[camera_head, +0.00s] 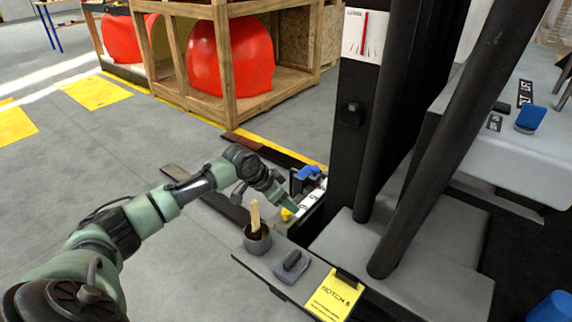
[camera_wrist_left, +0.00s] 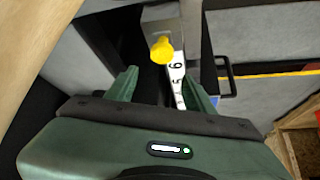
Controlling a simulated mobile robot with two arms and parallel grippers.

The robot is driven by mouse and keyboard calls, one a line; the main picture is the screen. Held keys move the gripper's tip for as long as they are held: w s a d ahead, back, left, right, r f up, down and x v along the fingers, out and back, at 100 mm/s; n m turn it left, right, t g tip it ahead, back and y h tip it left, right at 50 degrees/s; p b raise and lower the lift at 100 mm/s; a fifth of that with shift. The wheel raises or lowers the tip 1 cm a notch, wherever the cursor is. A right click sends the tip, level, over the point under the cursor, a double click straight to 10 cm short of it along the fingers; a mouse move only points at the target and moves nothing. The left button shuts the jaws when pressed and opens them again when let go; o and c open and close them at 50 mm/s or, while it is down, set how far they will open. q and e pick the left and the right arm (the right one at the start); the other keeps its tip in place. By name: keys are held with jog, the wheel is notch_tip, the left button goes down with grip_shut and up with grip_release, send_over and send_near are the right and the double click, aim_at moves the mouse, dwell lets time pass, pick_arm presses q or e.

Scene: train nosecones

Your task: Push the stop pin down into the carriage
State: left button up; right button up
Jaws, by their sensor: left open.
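The stop pin, with a yellow knob (camera_head: 286,214), is at the low track in the middle of the head view. In the left wrist view the yellow knob (camera_wrist_left: 162,48) stands out from a grey metal block (camera_wrist_left: 168,15), which looks like the carriage. How deep the pin sits cannot be told. A white numbered scale (camera_wrist_left: 177,78) runs beside it. My left gripper (camera_wrist_left: 160,82) is open and empty, its two green fingers spread, with the knob beyond the fingertips and apart from them. In the head view the left gripper (camera_head: 284,202) is close to the knob. My right gripper is not visible.
A grey ledge (camera_head: 250,262) in front holds a cup (camera_head: 257,240) with a wooden-handled tool, a dark grey tool (camera_head: 291,264) and a yellow card (camera_head: 335,294). A blue part (camera_head: 308,173) is behind the gripper. Black posts (camera_head: 440,150) stand close on the right.

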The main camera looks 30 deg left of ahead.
pick_arm(q)
notch_tip(320, 180, up, 15)
jog(key=p, duration=0.2)
jog(key=shift+r+p, duration=0.15)
jog(key=shift+p, duration=0.2)
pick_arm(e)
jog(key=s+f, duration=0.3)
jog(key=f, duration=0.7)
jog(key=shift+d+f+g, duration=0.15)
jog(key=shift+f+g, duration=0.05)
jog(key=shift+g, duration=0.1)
